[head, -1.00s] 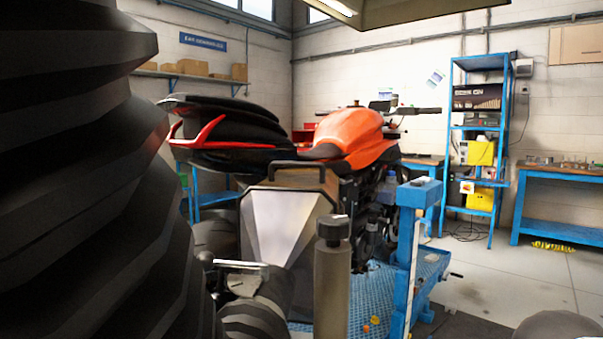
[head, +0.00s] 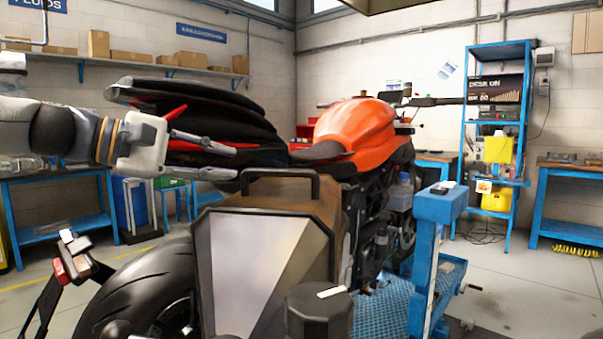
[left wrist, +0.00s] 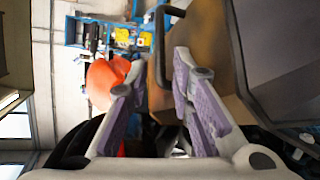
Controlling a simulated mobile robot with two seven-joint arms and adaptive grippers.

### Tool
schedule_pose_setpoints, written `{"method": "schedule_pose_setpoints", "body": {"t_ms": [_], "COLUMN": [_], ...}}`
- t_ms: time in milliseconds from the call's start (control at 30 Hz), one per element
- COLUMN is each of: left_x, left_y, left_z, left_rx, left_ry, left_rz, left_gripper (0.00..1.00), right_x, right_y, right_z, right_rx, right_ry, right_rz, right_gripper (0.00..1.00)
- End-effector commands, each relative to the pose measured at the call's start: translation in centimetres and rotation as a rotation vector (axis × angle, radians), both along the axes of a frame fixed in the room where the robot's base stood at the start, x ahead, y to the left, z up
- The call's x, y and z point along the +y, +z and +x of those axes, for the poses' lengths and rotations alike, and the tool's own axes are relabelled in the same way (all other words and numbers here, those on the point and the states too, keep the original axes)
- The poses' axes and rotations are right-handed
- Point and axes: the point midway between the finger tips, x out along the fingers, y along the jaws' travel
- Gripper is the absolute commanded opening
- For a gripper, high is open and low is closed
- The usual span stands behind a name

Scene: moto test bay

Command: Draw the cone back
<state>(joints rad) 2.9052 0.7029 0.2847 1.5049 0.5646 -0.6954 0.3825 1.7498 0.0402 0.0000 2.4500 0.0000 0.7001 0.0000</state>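What looks like the cone is a tapered metal hood (head: 268,258) with brown sides, a pale sloping face and a black bar handle (head: 280,172) on top. It stands right behind the orange and black motorcycle (head: 355,127). My left gripper (head: 236,160) comes in from the left, over the rear wheel, with its fingers apart and empty, just left of the handle. In the left wrist view the handle (left wrist: 160,50) shows by the tips of the open fingers; contact is not clear. My right gripper is not in view.
The motorcycle's black tail (head: 200,108) is close behind my left gripper. A dark round cap (head: 318,310) stands in front of the hood. A blue lift post (head: 428,260) is at the right. Clear floor (head: 510,290) lies at the far right.

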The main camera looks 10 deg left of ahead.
Motion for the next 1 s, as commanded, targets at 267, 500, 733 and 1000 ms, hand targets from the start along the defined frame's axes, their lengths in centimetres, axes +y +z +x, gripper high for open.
{"method": "schedule_pose_setpoints", "body": {"t_ms": [267, 500, 733, 1000], "left_x": [-4.1, -7.9, -8.9, -8.9], "left_y": [-1.6, -2.8, -3.0, -3.1], "left_z": [3.4, 6.6, 7.5, 7.5], "left_rx": [0.003, 0.001, -0.002, -0.001], "left_ry": [-0.003, 0.001, 0.001, 0.000], "left_rz": [0.004, 0.004, 0.001, 0.002], "left_gripper": [0.21, 0.21, 0.21, 0.00], "right_x": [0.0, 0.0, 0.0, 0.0], "right_y": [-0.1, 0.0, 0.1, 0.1], "right_z": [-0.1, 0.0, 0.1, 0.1], "right_rx": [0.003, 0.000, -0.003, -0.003], "right_ry": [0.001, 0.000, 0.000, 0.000], "right_rz": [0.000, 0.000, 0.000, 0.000], "right_gripper": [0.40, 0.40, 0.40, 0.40]}}
